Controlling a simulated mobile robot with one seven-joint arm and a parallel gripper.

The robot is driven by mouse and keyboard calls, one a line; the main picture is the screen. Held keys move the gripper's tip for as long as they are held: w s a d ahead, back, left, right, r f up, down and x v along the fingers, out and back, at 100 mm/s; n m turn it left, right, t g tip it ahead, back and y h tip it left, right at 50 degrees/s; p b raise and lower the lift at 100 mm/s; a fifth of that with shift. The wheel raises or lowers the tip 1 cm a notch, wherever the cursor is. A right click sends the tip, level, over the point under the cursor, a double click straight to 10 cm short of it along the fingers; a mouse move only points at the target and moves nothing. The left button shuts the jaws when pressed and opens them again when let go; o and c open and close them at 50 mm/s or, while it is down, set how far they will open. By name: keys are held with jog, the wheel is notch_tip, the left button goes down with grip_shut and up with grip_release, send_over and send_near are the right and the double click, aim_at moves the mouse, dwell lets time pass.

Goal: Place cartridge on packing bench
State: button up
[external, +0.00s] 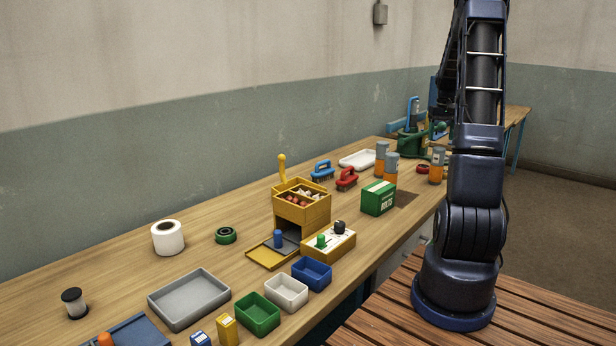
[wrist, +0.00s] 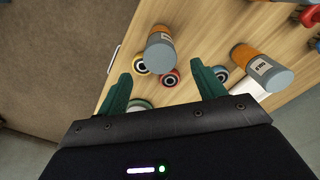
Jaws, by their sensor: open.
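Several orange cartridges with grey ends stand on the long wooden bench (external: 365,215). In the external view, two are close together, a rear cartridge (external: 381,152) and a front cartridge (external: 391,168). Another cartridge (external: 436,168) stands to their right, beside my arm. In the wrist view, one cartridge (wrist: 160,50) is just beyond the gap between my fingertips, and another cartridge (wrist: 262,65) is to the right. My gripper (wrist: 165,74) has its green fingers apart with nothing gripped. In the external view its fingertips are hard to make out behind my arm.
Small ringed rolls, including a red roll (wrist: 170,77), lie near my fingers. A green box (external: 378,198), red brush (external: 346,178), blue brush (external: 322,170) and white tray (external: 358,159) are also on the bench. A yellow bin (external: 302,208) stands mid-bench. A second bench (external: 517,116) is behind.

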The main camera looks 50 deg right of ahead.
jog(key=shift+a+r, duration=0.1)
jog(key=shift+r, duration=0.5)
jog(key=w+a+r+n+t, duration=0.1)
jog(key=w+a+r, duration=0.25)
jog(key=a, duration=0.75)
jog(key=w+a+r+n+h, duration=0.1)
jog(key=w+a+r+n, duration=0.3)
jog(key=a, duration=0.7)
jog(key=w+a+r+m+t, duration=0.15)
jog(key=a+r, duration=0.35)
jog(key=a, duration=0.6)
jog(key=s+a+n, duration=0.1)
jog(key=s+a, duration=0.3)
jog(key=a, duration=0.5)
jog(key=s+a+n+t, duration=0.1)
jog(key=s+a+n, duration=0.1)
jog(key=s+a, duration=0.3)
jog(key=s+a+n+t+y, duration=0.1)
jog(key=s+a, duration=0.3)
jog(key=a, duration=0.8)
jog(key=shift+s+a+f+n, duration=0.3)
jog(key=shift+f+n, duration=0.05)
jog(key=shift+n, duration=0.4)
